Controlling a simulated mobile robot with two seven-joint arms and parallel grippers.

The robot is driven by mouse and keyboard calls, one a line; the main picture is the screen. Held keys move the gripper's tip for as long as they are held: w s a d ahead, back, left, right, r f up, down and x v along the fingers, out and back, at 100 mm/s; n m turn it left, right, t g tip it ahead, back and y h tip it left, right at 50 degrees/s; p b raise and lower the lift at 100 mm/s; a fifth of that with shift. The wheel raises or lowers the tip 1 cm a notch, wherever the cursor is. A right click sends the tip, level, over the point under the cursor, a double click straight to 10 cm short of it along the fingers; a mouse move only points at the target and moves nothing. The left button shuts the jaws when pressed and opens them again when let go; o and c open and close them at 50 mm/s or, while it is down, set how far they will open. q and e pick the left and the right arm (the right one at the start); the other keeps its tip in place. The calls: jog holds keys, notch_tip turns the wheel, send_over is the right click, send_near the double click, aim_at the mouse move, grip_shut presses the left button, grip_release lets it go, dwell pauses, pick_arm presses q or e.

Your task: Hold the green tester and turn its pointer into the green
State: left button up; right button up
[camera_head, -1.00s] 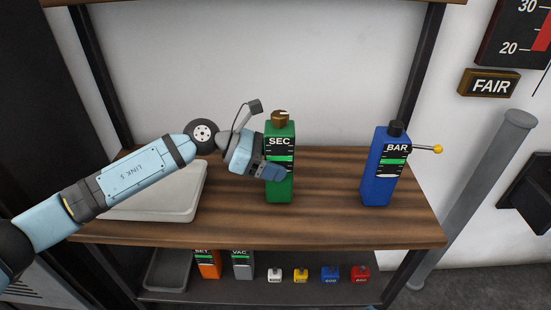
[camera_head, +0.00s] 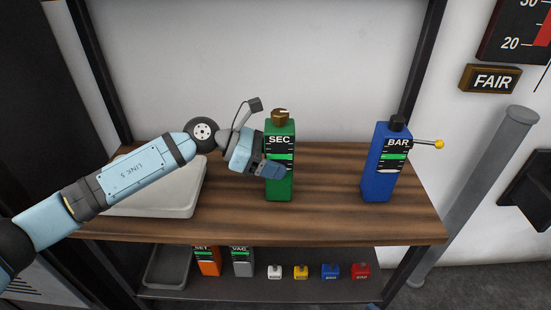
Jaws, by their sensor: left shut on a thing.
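The green tester (camera_head: 279,188), marked SEC, stands upright on the wooden shelf top. It has a black scale face with a green band and a brown knob (camera_head: 280,117) on top with a pale mark. I cannot make out its pointer clearly at this size. My left gripper (camera_head: 274,168) comes in from the left and is shut around the tester's body at mid height, a finger covering the lower part of the scale. My right gripper is not in view.
A blue tester (camera_head: 378,185) marked BAR stands to the right, with a yellow-tipped lever (camera_head: 438,144) sticking out rightward. A pale tray (camera_head: 150,205) lies under my left arm. The lower shelf (camera_head: 260,291) holds an orange tester, a grey tester and several small coloured blocks.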

pick_arm(q)
jog(key=shift+r, duration=0.1)
jog(key=shift+s+f+b, duration=0.15)
jog(key=shift+f+b, duration=0.25)
jog(key=shift+b, duration=0.25)
dwell(0.7)
jog(key=shift+f, duration=0.15)
